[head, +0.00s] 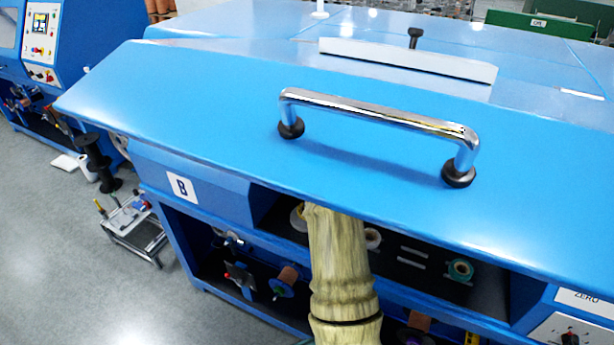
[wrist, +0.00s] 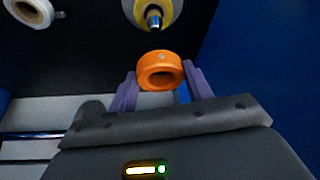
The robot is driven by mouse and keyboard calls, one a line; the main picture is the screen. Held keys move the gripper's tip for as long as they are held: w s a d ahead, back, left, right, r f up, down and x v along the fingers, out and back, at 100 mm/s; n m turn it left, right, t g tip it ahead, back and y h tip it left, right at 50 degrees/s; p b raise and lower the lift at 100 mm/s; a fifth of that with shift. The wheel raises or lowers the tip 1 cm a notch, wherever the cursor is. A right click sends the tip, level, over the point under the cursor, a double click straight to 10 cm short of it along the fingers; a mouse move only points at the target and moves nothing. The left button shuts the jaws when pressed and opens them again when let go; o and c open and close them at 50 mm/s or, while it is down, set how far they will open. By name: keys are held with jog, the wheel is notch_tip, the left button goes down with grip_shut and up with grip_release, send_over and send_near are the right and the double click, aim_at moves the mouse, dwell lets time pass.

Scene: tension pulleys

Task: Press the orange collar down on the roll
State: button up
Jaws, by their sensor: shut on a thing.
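The orange collar (wrist: 160,68) shows in the wrist view, a short ring with a dark hole, held between the two purple fingers of my gripper (wrist: 160,84). My gripper is shut on it. The roll (wrist: 158,12) is a yellow and white spool with a metal shaft tip (wrist: 153,20) at the top of the wrist view. The collar is apart from the shaft tip, just below it in the picture. In the head view my arm reaches under the blue cover, which hides my gripper and the collar.
A blue machine cover (head: 200,120) with a chrome handle (head: 380,108) overhangs the bay. A white roll (wrist: 30,12) sits at the upper left of the wrist view. A blue wall (wrist: 250,60) stands close on the right. A green spool (head: 460,269) is in the bay.

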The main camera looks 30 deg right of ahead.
jog(key=shift+f+b, duration=1.8)
jog(key=shift+f, duration=1.4)
jog(key=shift+a+f+b, duration=0.1)
jog(key=shift+a+b, duration=0.05)
jog(key=shift+b, duration=0.25)
jog(key=shift+f, duration=0.2)
jog(key=shift+f+b, duration=0.7)
jog(key=shift+f, duration=0.35)
jog(key=shift+f+b, duration=0.3)
jog(key=shift+b, duration=0.2)
